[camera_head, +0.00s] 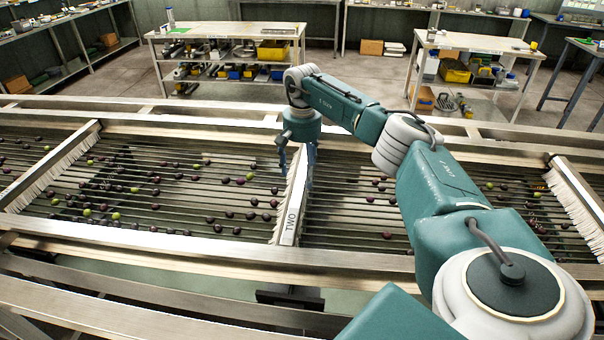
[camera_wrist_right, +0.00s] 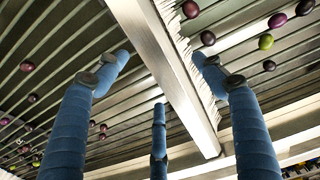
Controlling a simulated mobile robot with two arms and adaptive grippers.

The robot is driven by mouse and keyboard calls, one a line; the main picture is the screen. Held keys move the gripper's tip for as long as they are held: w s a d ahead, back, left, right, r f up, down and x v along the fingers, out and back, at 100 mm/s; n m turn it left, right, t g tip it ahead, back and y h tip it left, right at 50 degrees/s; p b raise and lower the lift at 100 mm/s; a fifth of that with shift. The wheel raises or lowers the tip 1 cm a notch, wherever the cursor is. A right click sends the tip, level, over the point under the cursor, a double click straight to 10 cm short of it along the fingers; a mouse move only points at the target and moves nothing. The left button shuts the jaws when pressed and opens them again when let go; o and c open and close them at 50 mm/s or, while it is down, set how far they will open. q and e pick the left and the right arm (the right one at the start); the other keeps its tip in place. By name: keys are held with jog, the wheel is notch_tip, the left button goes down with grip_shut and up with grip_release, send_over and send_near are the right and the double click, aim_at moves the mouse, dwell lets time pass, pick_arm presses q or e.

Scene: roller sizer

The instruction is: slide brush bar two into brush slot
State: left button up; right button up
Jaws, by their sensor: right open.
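Brush bar two (camera_head: 291,213), a pale metal bar with white bristles and the label TWO, lies across the sizer's rollers, its near end at the near rail. My right gripper (camera_head: 297,172) is over the bar's far part, fingers pointing down. In the right wrist view the open blue fingers (camera_wrist_right: 160,85) stand on both sides of the bar (camera_wrist_right: 165,60), with a gap visible between fingers and bar. I cannot tell a brush slot apart from the frame, nor whether the bar is seated in one. My left gripper is not in view.
Similar brush bars cross the rollers at the left (camera_head: 52,163) and right (camera_head: 577,205). Dark and green olives lie scattered on the rollers. The near steel rail (camera_head: 180,250) and far rail border the bed. A workbench (camera_head: 225,32) with shelves stands behind.

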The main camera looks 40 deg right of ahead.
aim_at(302, 178)
notch_tip(302, 178, up, 10)
dwell(0.3)
dwell(0.5)
